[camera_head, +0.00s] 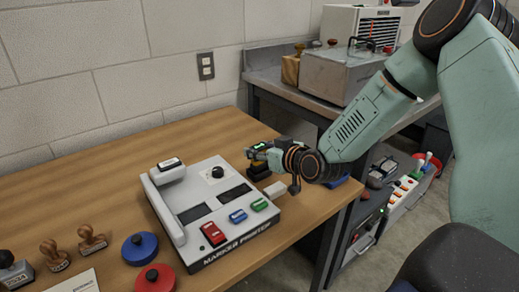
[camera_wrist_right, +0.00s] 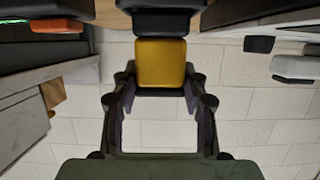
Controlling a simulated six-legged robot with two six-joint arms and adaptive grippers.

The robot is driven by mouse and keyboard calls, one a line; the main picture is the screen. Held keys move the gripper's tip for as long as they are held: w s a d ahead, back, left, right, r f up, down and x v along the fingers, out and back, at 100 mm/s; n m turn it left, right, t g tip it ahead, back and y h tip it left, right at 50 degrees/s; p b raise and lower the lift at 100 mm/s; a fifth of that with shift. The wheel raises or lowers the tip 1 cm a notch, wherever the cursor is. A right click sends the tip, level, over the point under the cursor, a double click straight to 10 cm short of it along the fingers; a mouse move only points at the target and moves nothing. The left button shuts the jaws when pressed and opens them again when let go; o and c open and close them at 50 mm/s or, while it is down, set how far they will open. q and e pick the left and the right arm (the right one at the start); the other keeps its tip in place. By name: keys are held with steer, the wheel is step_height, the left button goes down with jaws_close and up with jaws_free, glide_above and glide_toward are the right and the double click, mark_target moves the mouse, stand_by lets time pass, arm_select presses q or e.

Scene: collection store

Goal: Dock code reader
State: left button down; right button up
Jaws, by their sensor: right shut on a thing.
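My right gripper (camera_head: 258,153) reaches in from the right, just behind the right rear corner of the marker printer. It is shut on what looks like the code reader, a dark piece with a small bright patch on top. In the right wrist view the code reader (camera_wrist_right: 161,63) shows a yellow face with black parts above and below, between the two fingers. A black block (camera_head: 258,171) is just below the gripper, perhaps the dock; whether the reader touches it I cannot tell. My left gripper is not in view.
The white marker printer (camera_head: 215,205) stands on the wooden table (camera_head: 90,190). Blue (camera_head: 139,248) and red (camera_head: 154,280) round pads and wooden stamps (camera_head: 54,255) lie at front left. A grey bench (camera_head: 275,75) with boxes stands behind right. The table's back left is clear.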

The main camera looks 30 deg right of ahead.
steer(key=shift+s, duration=0.1)
steer(key=shift+f+b, duration=0.5)
steer(key=shift+f, duration=0.05)
steer(key=o, duration=0.7)
steer(key=p+v, duration=0.4)
steer(key=p, duration=0.1)
steer(key=shift+r, duration=0.1)
steer(key=p+v, duration=0.7)
stand_by(0.6)
stand_by(0.7)
